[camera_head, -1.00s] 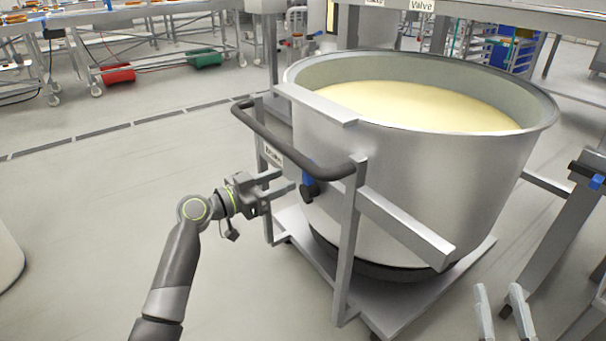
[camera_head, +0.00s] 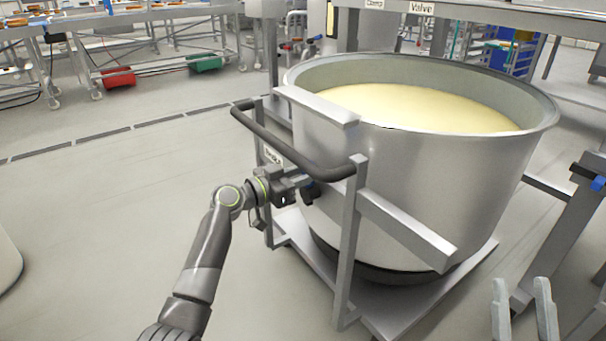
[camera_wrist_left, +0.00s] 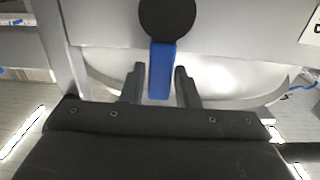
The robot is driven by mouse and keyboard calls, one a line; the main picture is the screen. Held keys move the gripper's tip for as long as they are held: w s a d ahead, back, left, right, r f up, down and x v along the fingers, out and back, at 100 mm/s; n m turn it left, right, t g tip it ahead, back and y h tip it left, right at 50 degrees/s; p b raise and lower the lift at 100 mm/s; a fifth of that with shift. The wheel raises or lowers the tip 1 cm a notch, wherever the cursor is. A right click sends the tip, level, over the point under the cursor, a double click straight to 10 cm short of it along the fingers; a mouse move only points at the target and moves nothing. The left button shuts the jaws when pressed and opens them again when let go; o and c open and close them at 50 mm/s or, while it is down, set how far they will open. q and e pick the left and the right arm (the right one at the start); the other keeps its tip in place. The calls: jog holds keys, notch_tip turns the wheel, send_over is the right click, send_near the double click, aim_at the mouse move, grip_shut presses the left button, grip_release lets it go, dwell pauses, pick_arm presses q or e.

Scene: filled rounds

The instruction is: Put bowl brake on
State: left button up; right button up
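The big steel bowl (camera_head: 440,185) of pale yellow filling stands on a wheeled frame with a dark push handle (camera_head: 295,150). The brake is a blue lever (camera_wrist_left: 161,70) hanging from a round black pivot (camera_wrist_left: 167,17) in the left wrist view. In the head view it is mostly hidden by my left gripper (camera_head: 304,188), below the handle. In the wrist view the left gripper (camera_wrist_left: 160,85) is open, with one finger on each side of the blue lever and visible gaps between. My right gripper (camera_head: 522,308) is open and empty at lower right.
A label reading Brake (camera_head: 273,157) is on the frame post. A metal stand with a blue part (camera_head: 597,184) is at the right. Tables with a red drum (camera_head: 117,77) and a green drum (camera_head: 205,63) are at the back left.

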pick_arm(q)
grip_shut()
